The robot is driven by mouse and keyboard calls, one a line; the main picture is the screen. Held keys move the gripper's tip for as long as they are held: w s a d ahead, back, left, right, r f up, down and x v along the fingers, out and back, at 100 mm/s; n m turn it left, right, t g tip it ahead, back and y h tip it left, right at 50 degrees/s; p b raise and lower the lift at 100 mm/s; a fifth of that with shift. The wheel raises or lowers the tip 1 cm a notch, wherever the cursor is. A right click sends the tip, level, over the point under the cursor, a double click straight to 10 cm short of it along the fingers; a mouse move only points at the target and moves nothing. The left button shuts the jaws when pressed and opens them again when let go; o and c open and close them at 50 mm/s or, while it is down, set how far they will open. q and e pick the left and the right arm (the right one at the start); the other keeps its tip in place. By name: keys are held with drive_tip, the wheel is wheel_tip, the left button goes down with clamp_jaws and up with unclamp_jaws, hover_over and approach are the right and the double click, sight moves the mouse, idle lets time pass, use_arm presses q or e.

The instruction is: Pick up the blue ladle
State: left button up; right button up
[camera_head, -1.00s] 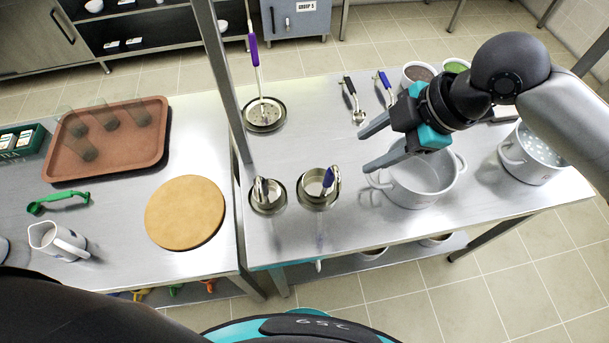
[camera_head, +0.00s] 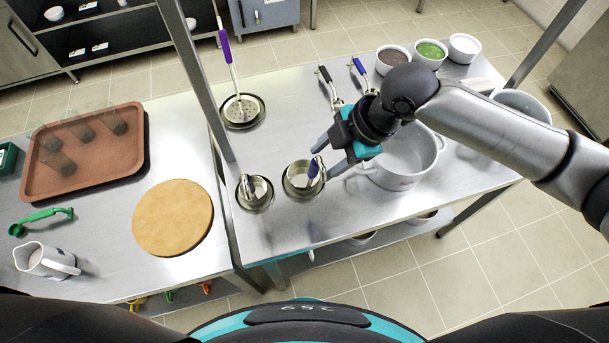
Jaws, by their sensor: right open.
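A ladle with a blue handle (camera_head: 314,168) stands in a round metal container (camera_head: 289,189) on the steel table. My right gripper (camera_head: 326,161) is open, its two fingers pointing left, right beside the top of this handle. I cannot tell whether a finger touches it. Another blue-handled utensil (camera_head: 358,68) lies further back, beside a black-handled one (camera_head: 325,74). My left gripper is not in view.
A white pot (camera_head: 403,183) stands under my right gripper and forearm. A second round container (camera_head: 254,207) holds another utensil to the left. A metal post (camera_head: 190,70) rises left of the containers. Several bowls (camera_head: 391,54) stand at the back right.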

sight(316, 173)
drive_tip(key=x, duration=0.4)
drive_tip(key=shift+w+f, duration=0.1)
drive_tip(key=shift+f, duration=0.1)
drive_tip(key=shift+d, duration=0.1)
clamp_jaws()
idle(1.1)
